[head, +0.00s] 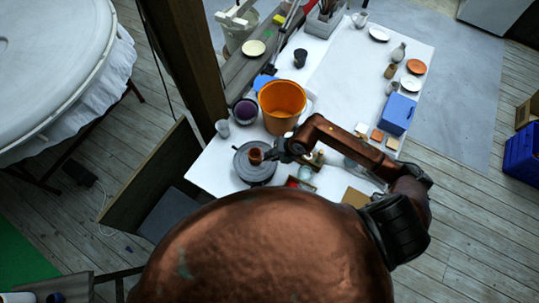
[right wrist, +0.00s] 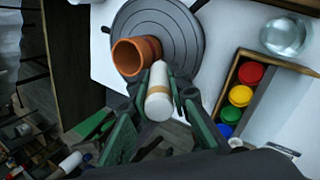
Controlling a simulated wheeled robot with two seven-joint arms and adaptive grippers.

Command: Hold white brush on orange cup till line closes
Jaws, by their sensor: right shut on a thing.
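The orange cup (head: 255,157) stands on the round grey turntable (head: 256,177) near the table's front left. My right gripper (head: 286,150) is right beside the cup. It is shut on the white brush (right wrist: 158,106), a white cylinder with a tan band. The brush's far end is at the cup's right side; I cannot tell whether it touches. Any painted line is too small or hidden to see. My left gripper is out of view.
A big orange bucket (head: 282,104) stands behind the turntable. A wooden box with paint pots (right wrist: 240,95) and a glass bowl (right wrist: 285,36) lie to the right. A blue box (head: 398,114) and small pottery stand along the right edge. The table's back middle is clear.

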